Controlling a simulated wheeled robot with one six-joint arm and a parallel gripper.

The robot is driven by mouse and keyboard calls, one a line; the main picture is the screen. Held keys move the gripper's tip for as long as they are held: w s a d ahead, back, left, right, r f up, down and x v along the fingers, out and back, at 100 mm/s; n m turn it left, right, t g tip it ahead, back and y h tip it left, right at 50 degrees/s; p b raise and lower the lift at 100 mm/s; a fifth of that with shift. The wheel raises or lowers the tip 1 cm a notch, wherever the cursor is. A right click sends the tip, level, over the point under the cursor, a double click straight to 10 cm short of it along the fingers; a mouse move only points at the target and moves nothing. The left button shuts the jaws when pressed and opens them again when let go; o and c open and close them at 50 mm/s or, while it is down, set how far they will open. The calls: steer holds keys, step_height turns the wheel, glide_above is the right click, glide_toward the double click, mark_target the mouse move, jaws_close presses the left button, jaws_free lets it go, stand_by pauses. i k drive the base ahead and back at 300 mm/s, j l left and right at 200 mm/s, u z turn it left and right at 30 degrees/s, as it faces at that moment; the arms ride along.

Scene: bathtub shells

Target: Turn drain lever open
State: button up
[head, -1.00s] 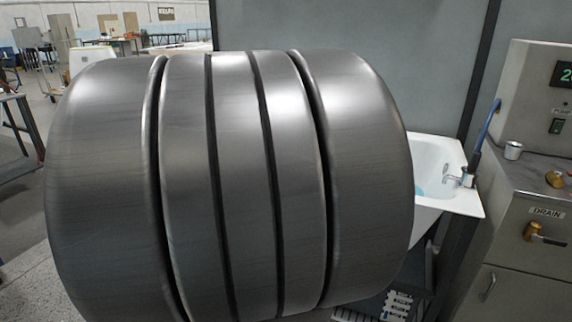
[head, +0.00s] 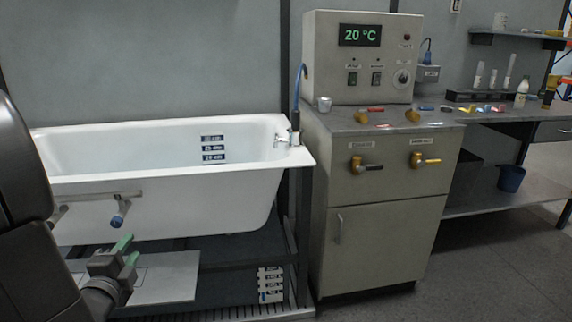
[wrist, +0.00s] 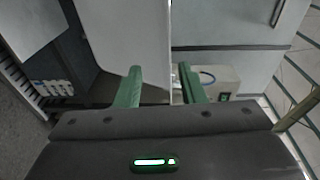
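The drain lever (head: 366,166) is a brass valve with a dark grey handle, on the upper front of the beige cabinet (head: 380,235). Its handle points right, roughly level. The small label above it is too blurred to read now, but it read DRAIN in the earlier head frame. My gripper (head: 127,251) is low at the left in the head view, in front of the white tub, well left of and below the lever. In the wrist view its green fingers (wrist: 160,84) stand apart with nothing between them. I cannot pick out the lever there.
A second brass lever (head: 427,160) sits right of the first. A white bathtub (head: 150,190) on a dark frame stands left of the cabinet. A control box (head: 350,80) showing 20 °C stands on top. Open floor (head: 470,270) lies right of the cabinet.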

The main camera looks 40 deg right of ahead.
mark_target(359, 167)
steer(key=l+z, duration=0.45)
steer(key=l, duration=2.45)
